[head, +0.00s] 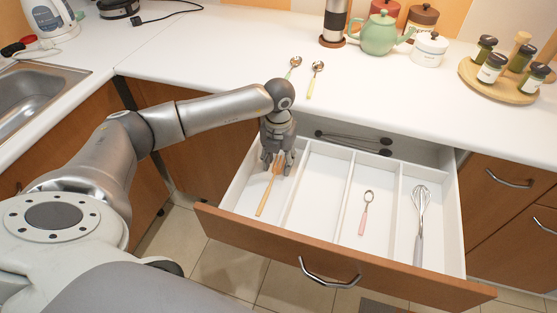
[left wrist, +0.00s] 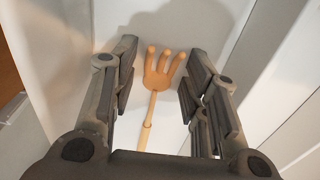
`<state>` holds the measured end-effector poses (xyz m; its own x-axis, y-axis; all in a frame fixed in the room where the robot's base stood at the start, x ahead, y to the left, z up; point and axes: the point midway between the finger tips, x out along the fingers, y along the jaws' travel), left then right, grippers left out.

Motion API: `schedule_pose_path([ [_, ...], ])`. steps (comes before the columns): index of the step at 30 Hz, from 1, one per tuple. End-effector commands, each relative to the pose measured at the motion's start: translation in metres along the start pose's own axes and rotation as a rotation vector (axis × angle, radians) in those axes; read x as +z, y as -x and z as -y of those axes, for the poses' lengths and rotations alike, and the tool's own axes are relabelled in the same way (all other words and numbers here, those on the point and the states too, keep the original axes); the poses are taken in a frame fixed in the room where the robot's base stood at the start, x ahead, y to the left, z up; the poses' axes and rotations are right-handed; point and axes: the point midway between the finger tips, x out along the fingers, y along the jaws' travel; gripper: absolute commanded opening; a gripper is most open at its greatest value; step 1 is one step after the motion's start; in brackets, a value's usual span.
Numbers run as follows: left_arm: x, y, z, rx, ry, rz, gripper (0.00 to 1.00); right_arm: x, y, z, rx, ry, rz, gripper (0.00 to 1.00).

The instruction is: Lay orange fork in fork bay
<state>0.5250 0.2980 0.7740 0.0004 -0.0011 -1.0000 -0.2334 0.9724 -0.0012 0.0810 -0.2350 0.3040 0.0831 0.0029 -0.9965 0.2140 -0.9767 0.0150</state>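The orange fork (head: 264,200) lies in the leftmost bay (head: 244,196) of the open drawer, tines toward the back and handle toward the drawer front. My left gripper (head: 277,164) is over the back part of that bay, pointing down at the tine end. In the left wrist view the fork (left wrist: 157,80) shows between the two spread fingers, with visible gaps on both sides. The fingers are open and hold nothing. The fork appears to rest on the white bay floor. My right gripper is out of view.
The other bays hold a pink-handled spoon (head: 366,210) and a whisk (head: 420,215); dark utensils (head: 350,143) lie at the back. White dividers stand beside the gripper. Two spoons (head: 314,80) lie on the counter, with a teapot (head: 378,35) and spice rack (head: 505,75) behind.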

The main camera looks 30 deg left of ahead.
Motion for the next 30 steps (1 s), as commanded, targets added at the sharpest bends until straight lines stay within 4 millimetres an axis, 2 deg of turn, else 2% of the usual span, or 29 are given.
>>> schedule_pose_path([
  [7,0.000,0.001,0.000,0.000,0.000,0.000,0.42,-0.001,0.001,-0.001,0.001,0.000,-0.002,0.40],
  [11,0.001,0.010,0.000,-0.002,0.000,0.003,0.42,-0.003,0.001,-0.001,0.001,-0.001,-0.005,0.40],
  [24,0.001,0.098,0.000,-0.002,0.000,0.005,0.42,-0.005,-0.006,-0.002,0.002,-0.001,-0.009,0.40],
  [30,0.000,0.119,0.000,0.000,0.000,0.001,0.42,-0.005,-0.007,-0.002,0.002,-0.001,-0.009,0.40],
])
